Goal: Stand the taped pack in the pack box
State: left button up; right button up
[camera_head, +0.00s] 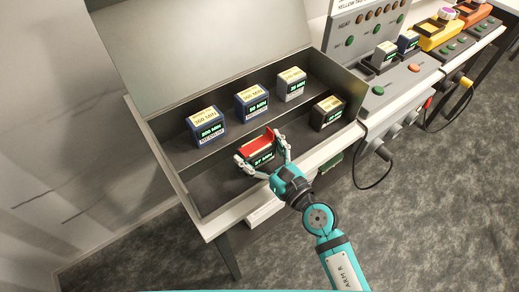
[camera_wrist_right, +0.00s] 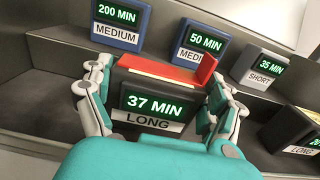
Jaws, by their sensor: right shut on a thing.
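The taped pack (camera_head: 263,159) is black, with red tape across its top and a screen reading 37 MIN. In the right wrist view the pack (camera_wrist_right: 154,108) also shows a LONG label and stands roughly upright. My right gripper (camera_head: 263,151) is shut on it, one finger on each side; the gripper (camera_wrist_right: 155,92) also shows in the wrist view. The pack is inside the open grey pack box (camera_head: 219,192), over its lower front row. I cannot tell whether its underside touches the floor. My left gripper is not in view.
On the raised back row stand a 200 MIN pack (camera_head: 207,127), a 50 MIN pack (camera_head: 252,104) and a 35 MIN pack (camera_head: 292,84). A black LONG pack (camera_head: 327,114) stands right in the front row. The front row's left end is bare. Grey equipment (camera_head: 388,93) adjoins the box's right.

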jog(key=o, duration=1.4)
jog(key=shift+f, duration=0.1)
jog(key=shift+s, duration=0.1)
jog(key=shift+b+v, duration=1.45)
jog(key=shift+v, duration=4.5)
